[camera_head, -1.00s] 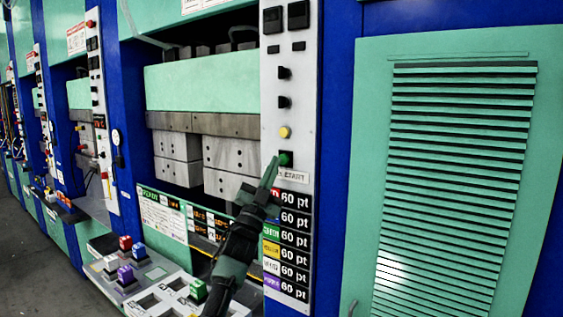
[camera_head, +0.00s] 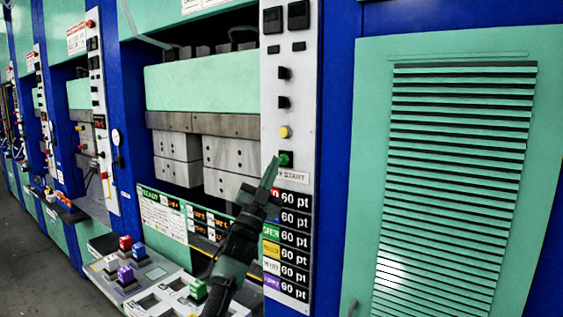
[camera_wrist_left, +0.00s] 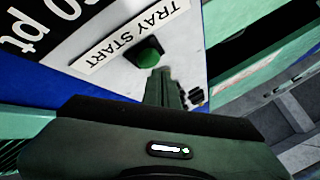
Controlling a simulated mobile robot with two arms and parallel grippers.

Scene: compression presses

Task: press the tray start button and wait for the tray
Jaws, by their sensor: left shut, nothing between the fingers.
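The green tray start button (camera_head: 286,159) sits on the white control panel (camera_head: 270,130), above a label reading START. In the left wrist view the green button (camera_wrist_left: 149,55) shows beside the full TRAY START label (camera_wrist_left: 125,38). My left gripper (camera_head: 273,163) is shut and empty, its fingertips at the left edge of the button in the head view. In the wrist view the fingertips (camera_wrist_left: 160,76) are just below the button; whether they touch it I cannot tell. The tray is not clearly identifiable. My right gripper is not in view.
A console (camera_head: 160,291) with red, blue, purple, white and green blocks stands at lower left. The press opening (camera_head: 190,160) is left of the panel. A louvred green door (camera_head: 450,180) is on the right. Floor shows at far left.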

